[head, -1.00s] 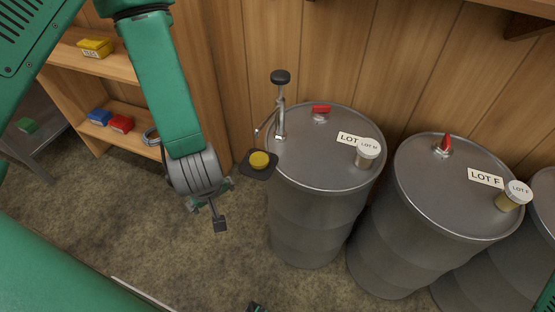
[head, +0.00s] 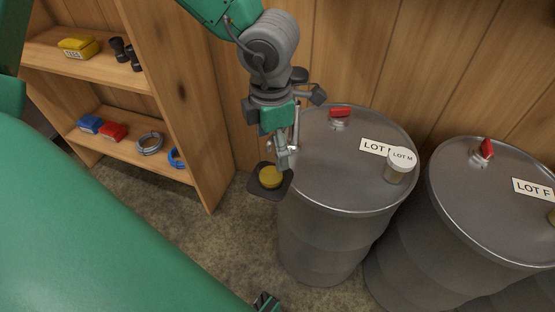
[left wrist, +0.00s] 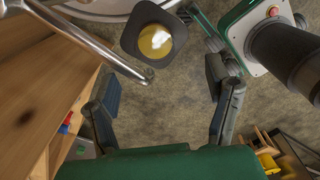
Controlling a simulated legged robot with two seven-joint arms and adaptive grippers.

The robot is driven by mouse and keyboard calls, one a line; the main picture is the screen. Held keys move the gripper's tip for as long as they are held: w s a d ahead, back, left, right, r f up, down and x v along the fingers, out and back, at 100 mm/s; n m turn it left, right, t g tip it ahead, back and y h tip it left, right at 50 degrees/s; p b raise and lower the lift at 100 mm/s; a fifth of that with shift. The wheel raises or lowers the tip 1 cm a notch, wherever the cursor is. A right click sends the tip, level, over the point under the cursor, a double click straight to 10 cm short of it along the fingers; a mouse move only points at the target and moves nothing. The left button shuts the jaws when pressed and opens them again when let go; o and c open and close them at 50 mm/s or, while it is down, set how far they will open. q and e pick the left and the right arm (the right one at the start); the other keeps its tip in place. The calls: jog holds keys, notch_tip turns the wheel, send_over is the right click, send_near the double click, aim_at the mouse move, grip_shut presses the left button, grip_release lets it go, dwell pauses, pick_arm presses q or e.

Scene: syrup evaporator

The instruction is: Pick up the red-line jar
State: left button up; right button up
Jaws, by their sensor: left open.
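No jar with a visible red line shows. A short round amber-yellow piece (head: 271,177) sits on a small dark square holder (head: 256,190) beside the left drum; it also shows in the left wrist view (left wrist: 155,40). Part of another jar (head: 551,217) shows at the right edge on the LOT F drum. My left gripper (head: 284,110) is above the amber piece, in front of the pump. In the left wrist view its fingers (left wrist: 163,92) are spread and empty. A dark part at the bottom edge may be my right gripper (head: 266,302).
The left drum (head: 330,180) and the LOT F drum (head: 470,215) have red taps on top. A metal pump (head: 296,130) stands at the left drum's edge. A wooden shelf (head: 165,85) at left holds yellow, blue and red boxes and coils. Floor is clear between.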

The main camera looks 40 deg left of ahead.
aim_at(270, 165)
pick_arm(q)
jog(key=a+f, duration=0.1)
jog(key=a+f+b, duration=0.1)
jog(key=f, duration=0.1)
jog(key=shift+a+f, duration=0.2)
jog(key=shift+a, duration=0.2)
jog(key=d+f+b, duration=0.2)
jog(key=f, duration=0.1)
jog(key=shift+w+d+f, duration=0.15)
jog(key=shift+d+f, duration=0.2)
jog(key=shift+d, duration=0.05)
jog(key=shift+s, duration=0.25)
jog(key=shift+a+f, duration=0.1)
jog(key=shift+a, duration=0.15)
jog(key=shift+w+a+f, duration=0.1)
jog(key=shift+a+f, duration=0.05)
jog(key=shift+a, duration=0.1)
jog(key=c, duration=0.3)
jog(key=shift+a, duration=0.15)
jog(key=c, duration=1)
jog(key=shift+w+d, duration=0.1)
jog(key=shift+d, duration=0.15)
jog(key=shift+c, duration=0.9)
pick_arm(e)
jog(key=f, duration=0.1)
jog(key=a+f, duration=0.1)
jog(key=f, duration=0.1)
jog(key=shift+a, duration=0.1)
